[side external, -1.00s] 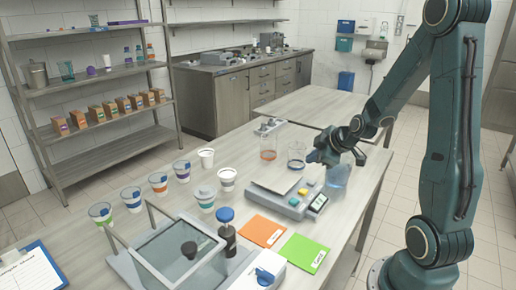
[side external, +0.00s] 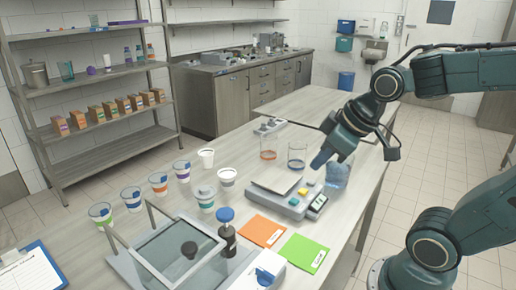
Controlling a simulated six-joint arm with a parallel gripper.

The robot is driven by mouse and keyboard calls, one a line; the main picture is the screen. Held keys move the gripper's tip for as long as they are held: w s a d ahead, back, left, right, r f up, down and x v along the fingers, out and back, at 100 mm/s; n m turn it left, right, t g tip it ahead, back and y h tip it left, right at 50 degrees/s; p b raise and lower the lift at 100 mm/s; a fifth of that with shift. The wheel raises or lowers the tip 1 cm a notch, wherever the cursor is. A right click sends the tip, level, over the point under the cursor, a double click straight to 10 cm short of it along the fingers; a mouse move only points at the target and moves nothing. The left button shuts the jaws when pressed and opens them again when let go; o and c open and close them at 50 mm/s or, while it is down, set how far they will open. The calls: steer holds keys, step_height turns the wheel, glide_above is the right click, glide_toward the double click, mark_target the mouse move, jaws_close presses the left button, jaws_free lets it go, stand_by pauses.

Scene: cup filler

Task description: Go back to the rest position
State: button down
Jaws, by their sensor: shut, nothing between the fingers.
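My gripper (side external: 318,166) is shut and empty. A blue-tinted clear beaker (side external: 337,176) stands on the table just right of the gripper, partly covered by my arm. A clear beaker with a blue band (side external: 297,157) stands behind and left of the gripper. Another with an orange band (side external: 268,150) stands further left.
Several cups with coloured bands, such as the orange one (side external: 159,187), stand at the left. Floor at right is open.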

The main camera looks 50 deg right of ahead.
steer(key=s+a+r+m, duration=0.1)
steer(key=s+a+m, duration=0.1)
steer(key=s, duration=0.4)
steer(key=shift+s+a+r+g, duration=0.2)
steer(key=shift+a+r+g, duration=0.1)
